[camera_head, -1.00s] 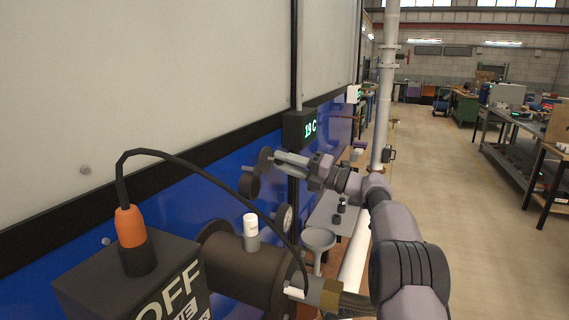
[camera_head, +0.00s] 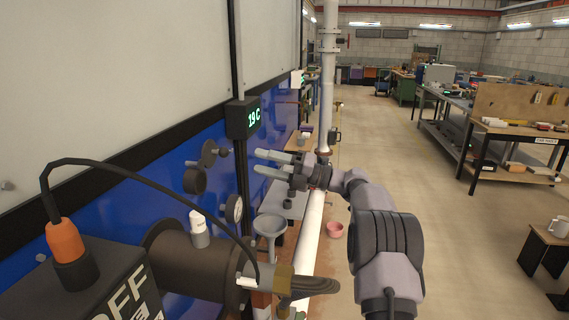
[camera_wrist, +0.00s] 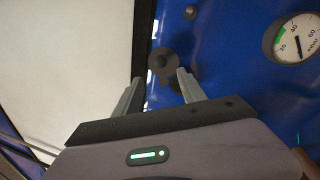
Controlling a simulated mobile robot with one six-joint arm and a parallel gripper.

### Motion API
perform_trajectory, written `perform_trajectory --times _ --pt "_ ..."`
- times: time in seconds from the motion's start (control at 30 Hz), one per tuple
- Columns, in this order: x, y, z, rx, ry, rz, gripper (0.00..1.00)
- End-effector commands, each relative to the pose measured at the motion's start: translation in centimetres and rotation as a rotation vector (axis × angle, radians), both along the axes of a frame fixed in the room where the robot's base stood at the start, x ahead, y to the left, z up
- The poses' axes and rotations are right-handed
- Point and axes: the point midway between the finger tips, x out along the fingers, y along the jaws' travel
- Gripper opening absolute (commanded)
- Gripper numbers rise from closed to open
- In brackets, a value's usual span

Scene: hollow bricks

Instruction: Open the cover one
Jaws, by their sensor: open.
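A dark round cover (camera_head: 208,154) stands out from the blue wall panel, just above a short dark round port (camera_head: 195,181). The cover looks swung away from the port's mouth, though the hinge between them is too small to make out. My gripper (camera_head: 262,161) is open and empty, to the right of the cover and apart from it in the head view. In the wrist view my gripper (camera_wrist: 156,82) shows both fingers spread, with a dark round part (camera_wrist: 162,62) beyond them, in line with the gap. I cannot tell whether this part is the cover or the port.
A pressure gauge (camera_head: 234,209) sits on the panel below right of the port. A thick dark pipe (camera_head: 190,262) and a black box with an orange plug (camera_head: 65,240) stand in front. A temperature display (camera_head: 243,118) hangs above. Open floor lies to the right.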

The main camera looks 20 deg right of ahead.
Motion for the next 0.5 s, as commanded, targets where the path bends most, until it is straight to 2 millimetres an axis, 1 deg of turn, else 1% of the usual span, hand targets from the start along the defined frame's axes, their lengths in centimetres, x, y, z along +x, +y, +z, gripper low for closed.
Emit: perform_trajectory --times 0.03,0.1,0.2,0.33,0.5 --pt "-0.8 -1.3 0.1 0.002 0.002 -0.004 0.48" --pt "-1.9 -2.9 -0.4 0.001 0.001 -0.002 0.48" --pt "-3.0 -4.6 -0.9 0.002 0.001 -0.003 0.48" --pt "-3.8 -5.7 -1.3 -0.001 -0.001 0.000 0.48" --pt "-4.0 -6.0 -1.4 0.000 0.000 0.000 0.48"
